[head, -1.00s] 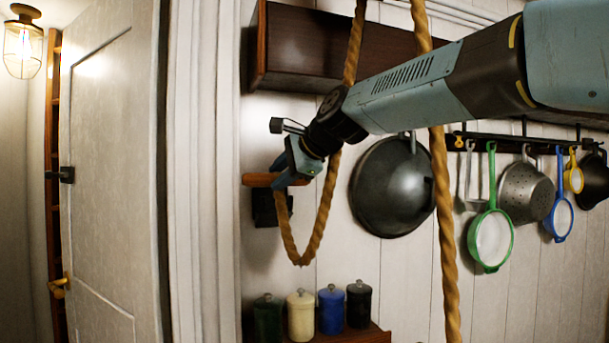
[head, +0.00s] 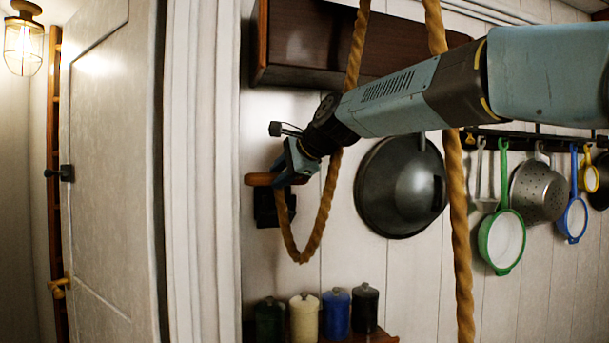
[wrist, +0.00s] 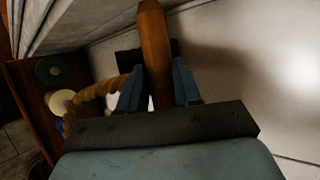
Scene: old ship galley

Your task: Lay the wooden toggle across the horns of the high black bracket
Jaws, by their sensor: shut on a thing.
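The wooden toggle (head: 262,179) is held in my gripper (head: 284,176), which is shut on it. In the wrist view the toggle (wrist: 155,60) runs between the two blue fingers (wrist: 160,88) and sticks out beyond them. The black bracket (head: 266,208) is on the white wall just below the toggle. It also shows as a dark shape (wrist: 128,62) behind the toggle in the wrist view. Whether the toggle touches the horns I cannot tell. A tan rope (head: 322,215) hangs in a loop from the toggle; it shows beside the left finger in the wrist view (wrist: 98,90).
A dark wooden cupboard (head: 300,45) is above. A large dark lid (head: 390,185) hangs on the wall to the right, with strainers (head: 502,240) beyond. Several jars (head: 304,315) stand on a shelf below. A second rope length (head: 457,200) hangs near my arm. A door (head: 110,190) is at left.

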